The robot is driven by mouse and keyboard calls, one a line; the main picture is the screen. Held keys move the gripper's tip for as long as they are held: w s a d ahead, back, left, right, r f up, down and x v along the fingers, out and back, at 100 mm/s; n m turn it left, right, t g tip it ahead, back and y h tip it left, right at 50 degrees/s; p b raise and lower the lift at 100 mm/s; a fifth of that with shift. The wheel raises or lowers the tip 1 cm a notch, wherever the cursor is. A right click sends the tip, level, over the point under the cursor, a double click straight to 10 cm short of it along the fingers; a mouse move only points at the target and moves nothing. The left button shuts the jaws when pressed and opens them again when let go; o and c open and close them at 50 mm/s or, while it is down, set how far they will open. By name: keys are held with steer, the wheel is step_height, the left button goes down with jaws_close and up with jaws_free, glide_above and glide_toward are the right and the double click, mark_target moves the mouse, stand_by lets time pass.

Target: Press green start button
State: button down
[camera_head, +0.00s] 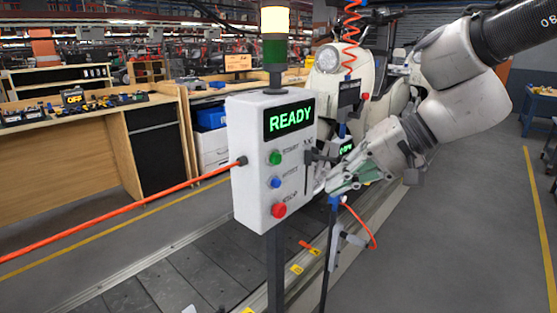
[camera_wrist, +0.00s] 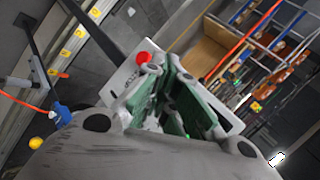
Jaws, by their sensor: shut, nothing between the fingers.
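The white control box (camera_head: 245,165) stands on a post and its display (camera_head: 289,119) reads READY. On its front are the green start button (camera_head: 275,158) at the top, a blue button (camera_head: 275,182) below it, and a red button (camera_head: 279,210) at the bottom. My gripper (camera_head: 338,183) is shut and empty, to the right of the box in the head view, apart from the green button. In the wrist view my gripper (camera_wrist: 178,100) covers much of the box (camera_wrist: 120,88); the red button (camera_wrist: 142,58) shows beside the fingers. The green button is hidden there.
A dark switch handle (camera_head: 318,157) sits at the right of the box front. A stack light (camera_head: 275,50) rises above it. An orange cable (camera_head: 130,208) runs to its left side.

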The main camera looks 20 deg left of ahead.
mark_target(277, 159)
steer(key=shift+s+a, duration=0.25)
steer(key=shift+a, duration=0.55)
steer(key=shift+a, duration=0.1)
steer(key=w+a, duration=0.3)
steer(key=a, duration=0.5)
steer(key=shift+w, duration=0.2)
stand_by(0.9)
steer(key=shift+w+a, duration=0.15)
steer(key=shift+a, duration=0.15)
